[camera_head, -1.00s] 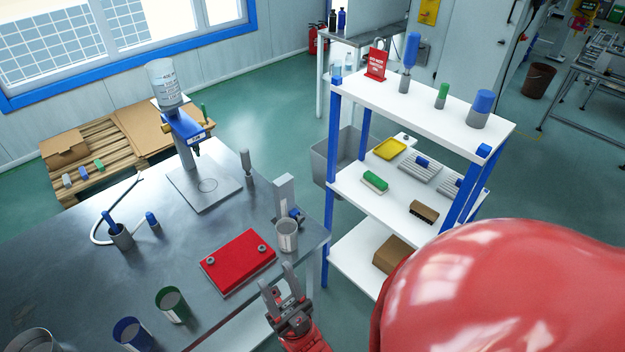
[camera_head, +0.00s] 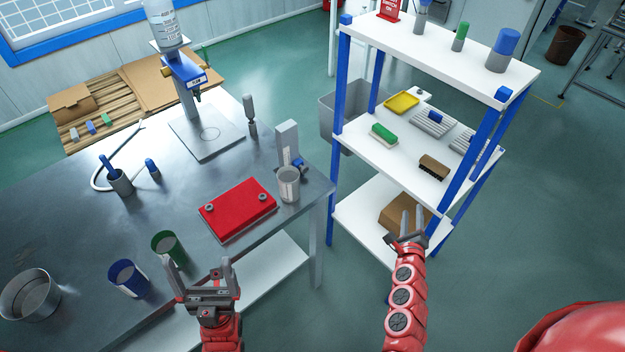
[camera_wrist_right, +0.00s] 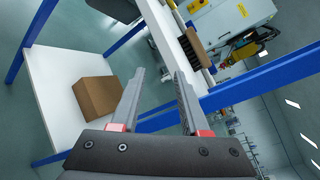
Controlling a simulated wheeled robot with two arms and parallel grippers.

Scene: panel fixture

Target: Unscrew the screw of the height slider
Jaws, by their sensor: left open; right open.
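A grey upright post (camera_head: 287,143) stands at the right edge of the metal table, with a small blue part (camera_head: 299,163) low on its side. A bottle-topped stand with a blue head (camera_head: 185,72) and a brass-coloured knob is further back. I cannot tell for sure which is the height slider; no screw is clear. My left gripper (camera_head: 200,276) is open and empty at the table's front edge, apart from both. My right gripper (camera_head: 411,220) is open and empty before the shelf's lower level; its fingers also show in the right wrist view (camera_wrist_right: 158,88).
A red plate (camera_head: 236,207) with two round fittings and a grey cup (camera_head: 288,185) lie near the post. Blue (camera_head: 127,278) and green (camera_head: 167,246) cups stand at the table front. The white shelf (camera_head: 370,225) holds a cardboard box (camera_head: 396,207) on its lower level.

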